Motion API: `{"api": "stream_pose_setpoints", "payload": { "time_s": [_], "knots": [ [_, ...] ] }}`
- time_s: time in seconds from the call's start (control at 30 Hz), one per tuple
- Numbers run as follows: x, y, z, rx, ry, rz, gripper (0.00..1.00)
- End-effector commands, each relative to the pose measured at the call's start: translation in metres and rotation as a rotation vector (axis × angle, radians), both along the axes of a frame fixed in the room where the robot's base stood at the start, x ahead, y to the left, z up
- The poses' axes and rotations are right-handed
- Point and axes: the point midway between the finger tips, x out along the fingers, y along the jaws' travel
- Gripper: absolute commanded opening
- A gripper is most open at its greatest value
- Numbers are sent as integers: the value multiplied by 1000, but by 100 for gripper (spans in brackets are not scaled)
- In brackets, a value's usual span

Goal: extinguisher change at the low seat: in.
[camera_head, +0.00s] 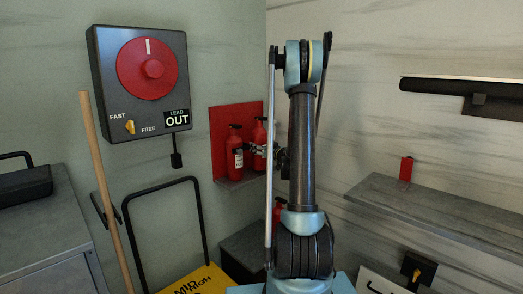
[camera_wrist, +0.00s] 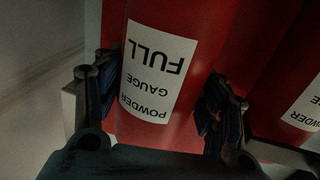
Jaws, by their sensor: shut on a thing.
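Two red extinguishers stand side by side on the low seat, a red back panel (camera_head: 222,125) with a small grey ledge (camera_head: 238,181). The left extinguisher (camera_head: 235,157) shows its white label. The right extinguisher (camera_head: 260,132) is partly hidden by my gripper (camera_head: 264,150). In the wrist view my gripper (camera_wrist: 155,110) is shut around an extinguisher (camera_wrist: 188,60), one finger on each side. Its label reads POWDER GAUGE FULL, upside down. Another extinguisher (camera_wrist: 285,85) is beside it at the right. The held one appears to be the right one; its base is hidden.
A dial box (camera_head: 140,82) with a red knob and a LEAD OUT sign hangs on the left wall. A wooden pole (camera_head: 106,190) and a black-railed yellow cart (camera_head: 198,283) stand below. A shelf (camera_head: 440,211) with a small red object (camera_head: 406,169) is at right. Another red item (camera_head: 279,212) shows low behind my arm.

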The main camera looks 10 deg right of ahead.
Motion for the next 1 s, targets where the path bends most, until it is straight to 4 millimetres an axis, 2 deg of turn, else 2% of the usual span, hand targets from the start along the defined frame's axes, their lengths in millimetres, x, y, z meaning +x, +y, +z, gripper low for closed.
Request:
{"api": "stream_pose_setpoints", "payload": {
  "time_s": [0.47,1.0],
  "knots": [
    [19,15,-2,1,0,1,0],
    [29,2,-15,1,0,1,0]
  ]
}}
